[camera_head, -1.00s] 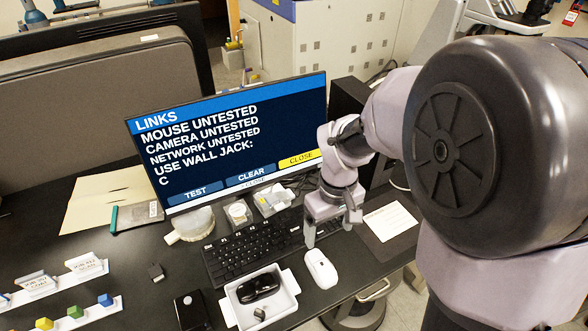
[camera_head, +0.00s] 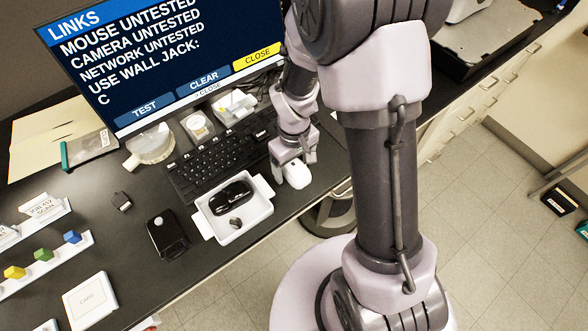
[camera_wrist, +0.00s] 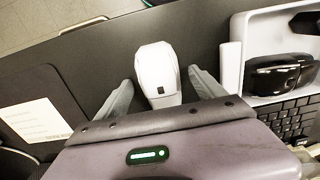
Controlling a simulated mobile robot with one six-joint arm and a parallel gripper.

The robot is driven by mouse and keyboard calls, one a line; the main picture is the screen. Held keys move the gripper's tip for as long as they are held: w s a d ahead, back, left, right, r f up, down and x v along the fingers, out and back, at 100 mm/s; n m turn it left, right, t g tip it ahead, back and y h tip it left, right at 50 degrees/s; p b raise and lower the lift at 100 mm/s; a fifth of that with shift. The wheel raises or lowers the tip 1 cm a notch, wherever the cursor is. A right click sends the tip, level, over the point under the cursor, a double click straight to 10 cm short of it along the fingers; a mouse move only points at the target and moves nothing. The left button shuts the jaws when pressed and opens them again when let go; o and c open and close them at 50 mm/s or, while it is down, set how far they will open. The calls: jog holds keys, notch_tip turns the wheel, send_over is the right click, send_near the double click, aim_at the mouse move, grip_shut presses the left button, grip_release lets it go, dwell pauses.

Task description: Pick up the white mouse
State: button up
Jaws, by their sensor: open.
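The white mouse (camera_head: 297,174) lies on the dark desk to the right of the white tray in the head view. In the wrist view the white mouse (camera_wrist: 157,72) lies between the two fingers, with gaps at both sides; its near end reaches the gripper body. My gripper (camera_wrist: 162,92) is open and holds nothing. In the head view my gripper (camera_head: 292,156) is right at the mouse, and the arm covers part of it.
A white tray (camera_head: 262,186) holds a black mouse (camera_head: 233,194) and a small dark piece. The keyboard (camera_head: 215,158) lies behind it, below the monitor (camera_head: 165,50). A black device (camera_head: 167,236) stands left of the tray. The desk's front edge is close to the white mouse.

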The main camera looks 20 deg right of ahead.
jog(key=c, duration=1.5)
jog(key=shift+r, duration=0.1)
